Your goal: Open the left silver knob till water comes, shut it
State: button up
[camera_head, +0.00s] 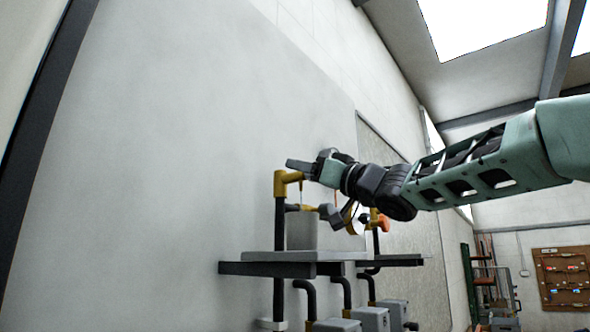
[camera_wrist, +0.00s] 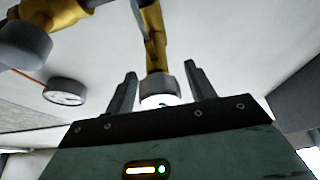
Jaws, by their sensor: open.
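My gripper (camera_head: 303,164) is at the brass pipe elbow (camera_head: 287,179) in the head view. In the wrist view my gripper (camera_wrist: 159,72) is open, with one finger on each side of a silver-grey knob (camera_wrist: 160,88) on a brass stem (camera_wrist: 153,45). I cannot tell if the fingers touch it. A second grey knob (camera_wrist: 25,46) on a brass body shows at the upper left of the wrist view. A grey knob (camera_head: 331,214) also shows below my gripper in the head view.
A grey box-shaped vessel (camera_head: 302,232) stands on the shelf (camera_head: 300,257) below the pipes. An orange handle (camera_head: 383,223) is to the right. A round white-faced gauge (camera_wrist: 65,92) hangs left of the fingers. The wall to the left is bare.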

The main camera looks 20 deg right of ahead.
jog(key=c, duration=0.9)
jog(key=shift+c, duration=0.2)
jog(key=shift+n, duration=0.5)
jog(key=n+g+y, duration=0.2)
jog(key=n, duration=0.1)
jog(key=shift+n, duration=0.4)
jog(key=n+g, duration=0.1)
jog(key=n, duration=0.1)
jog(key=n+g+y, duration=0.1)
jog(key=n, duration=0.2)
jog(key=shift+s+a+f, duration=0.1)
jog(key=shift+a, duration=0.1)
jog(key=n+g, duration=0.1)
jog(key=n, duration=0.1)
jog(key=n+g, duration=0.1)
jog(key=n, duration=0.2)
jog(key=n+g, duration=0.1)
jog(key=n, duration=0.2)
jog(key=shift+s+a+f+g, duration=0.15)
jog(key=shift+a+f+g, duration=0.1)
jog(key=shift+g, duration=0.05)
jog(key=shift+n, duration=0.3)
